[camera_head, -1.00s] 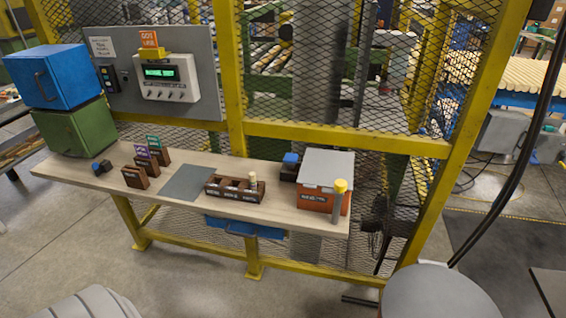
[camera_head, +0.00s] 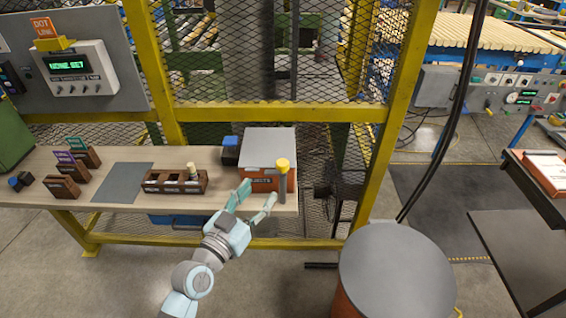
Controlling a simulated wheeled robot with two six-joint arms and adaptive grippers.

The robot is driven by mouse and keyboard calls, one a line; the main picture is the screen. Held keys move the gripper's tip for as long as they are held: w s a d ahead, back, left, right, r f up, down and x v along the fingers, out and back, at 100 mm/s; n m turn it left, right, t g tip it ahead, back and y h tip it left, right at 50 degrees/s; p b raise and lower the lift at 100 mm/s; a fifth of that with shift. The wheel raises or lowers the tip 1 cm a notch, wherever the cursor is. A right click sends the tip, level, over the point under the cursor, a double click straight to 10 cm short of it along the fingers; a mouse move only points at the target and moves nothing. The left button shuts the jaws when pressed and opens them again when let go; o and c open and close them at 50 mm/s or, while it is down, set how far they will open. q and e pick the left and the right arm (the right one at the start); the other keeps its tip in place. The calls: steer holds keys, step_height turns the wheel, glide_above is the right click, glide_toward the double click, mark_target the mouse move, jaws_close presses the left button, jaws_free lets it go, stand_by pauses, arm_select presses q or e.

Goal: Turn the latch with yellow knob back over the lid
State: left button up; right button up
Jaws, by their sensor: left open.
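The box (camera_head: 262,184) is orange-brown with a grey lid (camera_head: 268,141) lying flat on top, at the right end of the workbench. A grey upright post with a yellow knob (camera_head: 282,165) stands at its front right corner. Whether the latch arm lies over the lid cannot be made out. My left gripper (camera_head: 258,194) is open and empty in front of the box, its fingers pointing up toward it, a little left of the knob. It covers part of the box's front. My right gripper is not in view.
A dark box with a blue top (camera_head: 231,149) stands left of the lidded box. A wooden tray (camera_head: 160,187) and a grey mat (camera_head: 121,183) lie further left on the bench. Yellow mesh fencing (camera_head: 255,112) rises behind. A round grey-topped drum (camera_head: 397,268) stands at the lower right.

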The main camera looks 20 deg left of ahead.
mark_target(280, 168)
arm_select(q)
steer(key=x, duration=1.1)
steer(key=shift+w+d+f, duration=0.15)
steer(key=shift+w, duration=0.25)
steer(key=shift+w+d, duration=0.1)
steer(key=shift+w, duration=0.55)
